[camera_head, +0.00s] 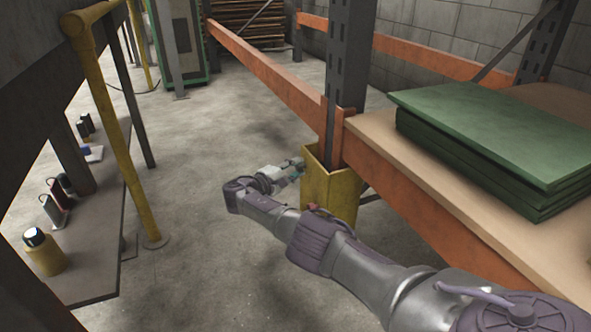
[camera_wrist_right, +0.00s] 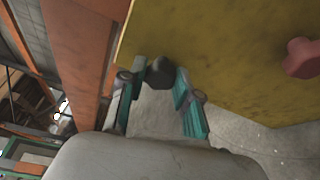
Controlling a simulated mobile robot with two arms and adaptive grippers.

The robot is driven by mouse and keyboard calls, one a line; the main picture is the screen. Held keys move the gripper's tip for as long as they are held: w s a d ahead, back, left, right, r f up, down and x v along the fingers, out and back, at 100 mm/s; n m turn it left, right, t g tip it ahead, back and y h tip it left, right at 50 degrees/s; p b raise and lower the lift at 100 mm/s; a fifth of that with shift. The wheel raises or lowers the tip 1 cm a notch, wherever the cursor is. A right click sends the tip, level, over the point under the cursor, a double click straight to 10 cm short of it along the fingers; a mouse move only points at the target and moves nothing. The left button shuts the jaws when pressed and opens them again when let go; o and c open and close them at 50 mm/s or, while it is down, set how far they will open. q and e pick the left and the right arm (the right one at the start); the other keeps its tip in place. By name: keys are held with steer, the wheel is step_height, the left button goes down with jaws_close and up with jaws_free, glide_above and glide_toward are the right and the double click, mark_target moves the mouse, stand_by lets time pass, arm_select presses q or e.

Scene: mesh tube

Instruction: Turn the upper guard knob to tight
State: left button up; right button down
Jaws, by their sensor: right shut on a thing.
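The yellow guard (camera_head: 338,196) stands around the foot of the dark rack upright. In the right wrist view the guard's yellow face (camera_wrist_right: 230,50) fills the upper right. A dark round knob (camera_wrist_right: 160,72) on it sits between the teal fingers of my right gripper (camera_wrist_right: 159,78), which is shut on it. It appears to be the upper knob. In the head view my right gripper (camera_head: 295,172) is beside the guard's upper left edge, its fingertips partly hidden. A red knob (camera_wrist_right: 301,58) sits apart on the same face. The dark knob's turn mark cannot be read. My left gripper is not in view.
An orange beam (camera_head: 400,190) and a shelf with green panels (camera_head: 490,125) lie to the right of the guard. A bench (camera_head: 95,245) with bottles and a yellow post (camera_head: 115,130) stand at left. The concrete floor between is clear.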

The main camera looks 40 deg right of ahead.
steer(key=c, duration=0.8)
jaws_free()
steer(key=a, duration=0.4)
steer(key=s+a, duration=0.1)
steer(key=a, duration=0.3)
steer(key=a+r, duration=0.1)
steer(key=a, duration=0.3)
steer(key=shift+s, duration=0.4)
steer(key=shift+f, duration=0.1)
